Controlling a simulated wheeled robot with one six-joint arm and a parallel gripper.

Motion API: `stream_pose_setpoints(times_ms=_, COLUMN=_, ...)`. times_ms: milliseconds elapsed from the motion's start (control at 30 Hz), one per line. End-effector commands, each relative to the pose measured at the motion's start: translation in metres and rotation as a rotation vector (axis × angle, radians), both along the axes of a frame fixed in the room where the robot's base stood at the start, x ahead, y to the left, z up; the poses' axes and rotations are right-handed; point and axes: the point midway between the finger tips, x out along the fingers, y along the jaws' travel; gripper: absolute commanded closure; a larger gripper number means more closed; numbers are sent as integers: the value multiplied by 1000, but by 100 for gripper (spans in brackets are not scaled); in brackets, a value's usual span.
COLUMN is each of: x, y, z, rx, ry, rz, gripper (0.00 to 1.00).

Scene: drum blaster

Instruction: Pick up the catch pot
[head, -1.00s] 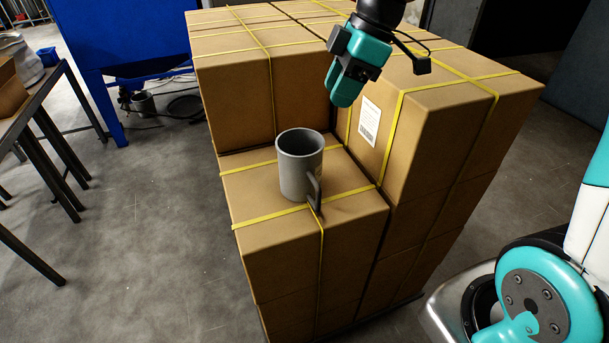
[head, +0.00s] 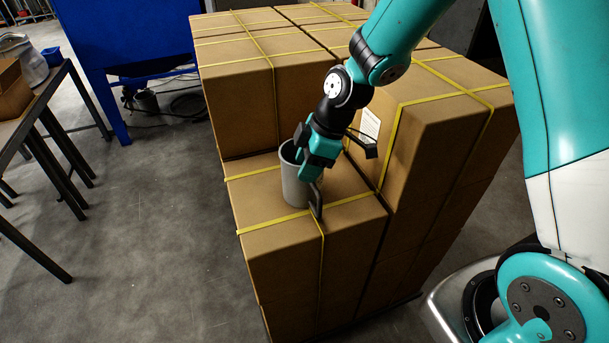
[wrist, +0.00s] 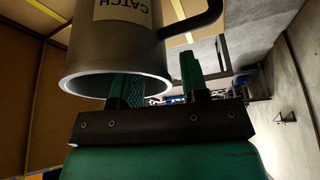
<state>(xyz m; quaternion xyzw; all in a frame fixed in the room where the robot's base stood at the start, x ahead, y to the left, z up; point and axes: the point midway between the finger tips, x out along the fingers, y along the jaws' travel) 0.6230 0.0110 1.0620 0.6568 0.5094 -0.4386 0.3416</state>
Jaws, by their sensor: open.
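The catch pot (head: 294,190) is a grey cylindrical mug with a dark handle, standing upright on a low carton at the front of the stack. In the wrist view the pot (wrist: 115,50) shows its rim, its handle and a label reading CATCH. My gripper (head: 311,165) is at the pot's upper right rim, on the handle side. It is open. In the wrist view my gripper (wrist: 163,82) has one finger appearing across the pot's mouth and the other outside the wall near the handle. Contact cannot be told. My gripper hides part of the rim.
Taller strapped cartons (head: 445,140) stand right of and behind the pot. The low carton (head: 275,237) has bare top around the pot. A dark metal table (head: 45,95) and a blue machine (head: 125,40) stand at the left, with clear floor between.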

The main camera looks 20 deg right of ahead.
Motion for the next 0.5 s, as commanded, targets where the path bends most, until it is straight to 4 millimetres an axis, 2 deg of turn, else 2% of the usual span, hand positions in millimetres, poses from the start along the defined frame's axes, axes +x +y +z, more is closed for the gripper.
stream_pose_setpoints(times_ms=133, x=1, y=6, z=-13, rx=0, ry=1, rz=0, gripper=59)
stream_pose_setpoints(times_ms=367, x=1, y=6, z=-15, rx=0, ry=-1, rz=0, gripper=59)
stream_pose_setpoints(times_ms=400, x=1, y=6, z=-15, rx=0, ry=-1, rz=0, gripper=64)
stream_pose_setpoints(times_ms=500, x=1, y=6, z=-15, rx=0, ry=-1, rz=0, gripper=87)
